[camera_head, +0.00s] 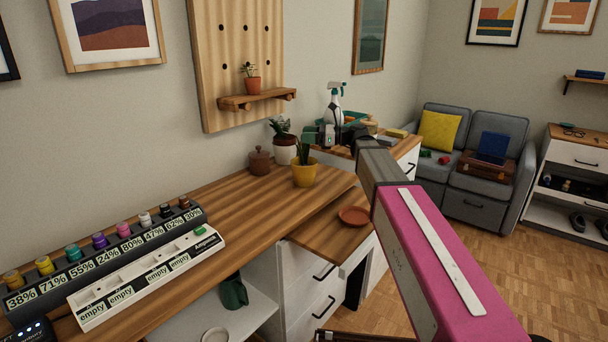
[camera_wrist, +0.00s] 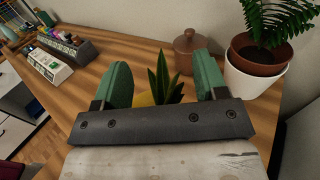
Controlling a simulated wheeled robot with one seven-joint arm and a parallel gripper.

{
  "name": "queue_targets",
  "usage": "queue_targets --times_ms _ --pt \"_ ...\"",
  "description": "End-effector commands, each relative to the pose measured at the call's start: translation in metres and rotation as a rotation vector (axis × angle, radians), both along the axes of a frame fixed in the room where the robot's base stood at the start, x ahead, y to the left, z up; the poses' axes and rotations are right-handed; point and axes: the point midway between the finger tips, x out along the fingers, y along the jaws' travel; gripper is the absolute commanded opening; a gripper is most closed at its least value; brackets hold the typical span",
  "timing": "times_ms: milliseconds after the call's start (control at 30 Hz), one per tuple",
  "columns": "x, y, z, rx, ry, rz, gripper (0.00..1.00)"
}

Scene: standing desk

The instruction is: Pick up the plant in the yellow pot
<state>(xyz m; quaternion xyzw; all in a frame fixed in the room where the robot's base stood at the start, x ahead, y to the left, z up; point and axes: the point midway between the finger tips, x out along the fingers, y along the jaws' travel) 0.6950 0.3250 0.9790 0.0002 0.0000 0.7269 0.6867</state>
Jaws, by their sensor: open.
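The plant in the yellow pot (camera_head: 305,174) stands on the wooden desk, near its right end. Its spiky green leaves rise above the pot. In the wrist view the plant (camera_wrist: 160,84) shows between the two green fingers, and most of the yellow pot is hidden behind the dark gripper body. My gripper (camera_wrist: 165,84) is open, with its fingers apart to the left and right of the leaves. In the head view my gripper (camera_head: 319,137) is around the top of the plant, partly in front of it. I cannot tell whether the fingers touch the leaves.
A brown lidded pot (camera_head: 260,161) and a fern in a white pot (camera_head: 285,153) stand close behind the yellow pot. A terracotta saucer (camera_head: 354,215) lies on a lower wooden surface. A label rack (camera_head: 150,279) fills the desk's left. The desk's middle is clear.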

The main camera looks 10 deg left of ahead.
Motion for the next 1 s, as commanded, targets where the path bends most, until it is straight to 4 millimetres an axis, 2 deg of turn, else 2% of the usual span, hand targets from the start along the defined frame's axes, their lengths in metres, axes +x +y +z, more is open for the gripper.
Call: queue_targets --times_ms 100,333,533,1000 --pt "-0.0013 0.0119 -0.0001 0.000 0.000 0.001 0.66" --pt "-0.0014 0.0130 -0.0001 0.000 0.000 0.000 0.66" --pt "-0.0015 0.0129 -0.0003 -0.001 0.000 0.000 0.01" --pt "-0.0017 0.0128 0.0036 -0.002 0.001 0.001 0.00"
